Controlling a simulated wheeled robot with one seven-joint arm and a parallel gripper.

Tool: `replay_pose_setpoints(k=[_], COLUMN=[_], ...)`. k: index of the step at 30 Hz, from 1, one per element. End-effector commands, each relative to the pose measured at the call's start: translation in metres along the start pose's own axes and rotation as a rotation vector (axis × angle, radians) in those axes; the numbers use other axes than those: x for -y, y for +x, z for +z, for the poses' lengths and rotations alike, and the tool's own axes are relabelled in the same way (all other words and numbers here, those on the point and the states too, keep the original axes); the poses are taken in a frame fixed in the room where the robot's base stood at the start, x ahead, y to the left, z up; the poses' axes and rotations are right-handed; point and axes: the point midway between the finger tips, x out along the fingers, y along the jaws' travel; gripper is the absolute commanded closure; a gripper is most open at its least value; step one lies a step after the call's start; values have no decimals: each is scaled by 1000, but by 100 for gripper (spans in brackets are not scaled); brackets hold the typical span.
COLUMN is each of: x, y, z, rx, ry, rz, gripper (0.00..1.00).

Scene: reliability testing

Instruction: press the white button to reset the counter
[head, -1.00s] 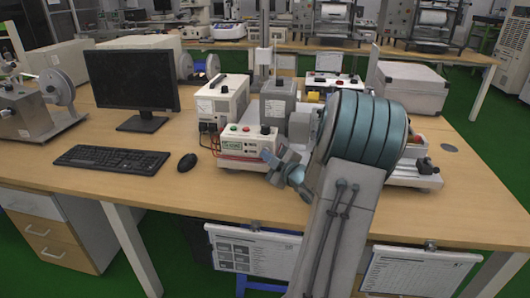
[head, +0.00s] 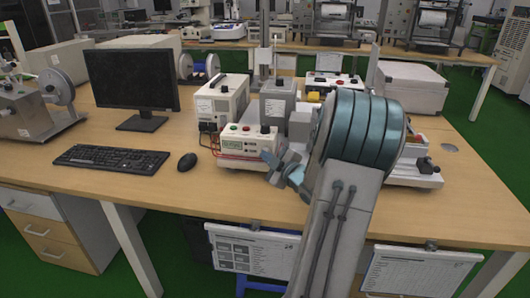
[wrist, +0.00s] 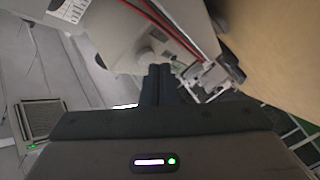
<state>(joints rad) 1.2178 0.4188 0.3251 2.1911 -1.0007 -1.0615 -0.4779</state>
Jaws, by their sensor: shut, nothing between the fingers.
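A white control box (head: 246,146) with a small green display (head: 231,146) stands near the front of the wooden bench. My gripper (head: 268,160) is at the box's front right corner, below button height. In the wrist view my gripper's dark fingers (wrist: 158,72) are together and empty. A round pale knob (wrist: 146,56) shows just beyond the fingertips on a pale surface. I cannot tell whether they touch.
A keyboard (head: 112,158), mouse (head: 187,162) and monitor (head: 131,80) stand to the left. A beige instrument (head: 220,100) and a grey block stand behind the box. Red cables (wrist: 155,15) run close by in the wrist view.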

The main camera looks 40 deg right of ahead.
Motion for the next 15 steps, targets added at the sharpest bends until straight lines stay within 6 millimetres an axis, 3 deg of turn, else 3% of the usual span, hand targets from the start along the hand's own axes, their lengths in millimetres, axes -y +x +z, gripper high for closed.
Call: replay_pose_setpoints(k=[15], x=[6], y=[-8], z=[-6], rx=[-1], ry=[0], rz=[0], gripper=[100])
